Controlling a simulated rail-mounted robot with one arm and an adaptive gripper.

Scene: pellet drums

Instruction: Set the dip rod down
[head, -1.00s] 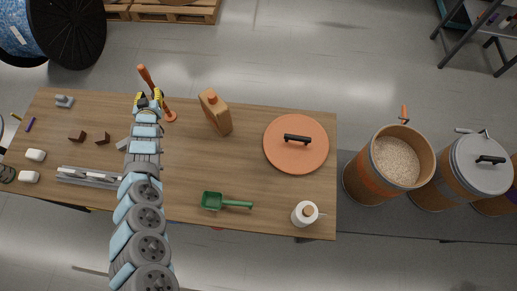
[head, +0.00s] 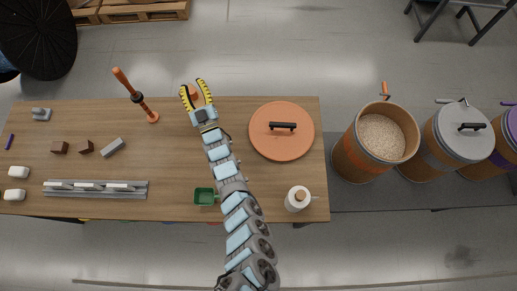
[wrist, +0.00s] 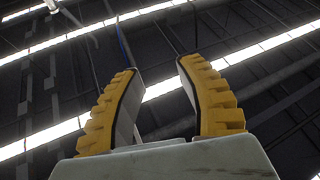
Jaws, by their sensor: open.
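The dip rod (head: 130,87), orange with a dark collar, stands on the workbench near its far edge. Its round orange foot (head: 153,117) is on the wood, and it looks upright. My gripper (head: 196,93) is to the right of the rod, apart from it. Its yellow-and-black fingers are spread and empty. In the wrist view the open fingers (wrist: 157,85) point up at the ceiling, with nothing between them. A tan bottle stood in this area earlier; now my gripper mostly hides it, with an orange-brown part (head: 191,91) showing between the fingers.
On the workbench (head: 170,150) are an orange lid (head: 282,143), a white bottle (head: 297,199), a green scoop (head: 205,196) partly behind my arm, and a grey rail (head: 95,195). An open pellet drum (head: 376,150) stands off the right end. Bare wood lies around the rod's foot.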

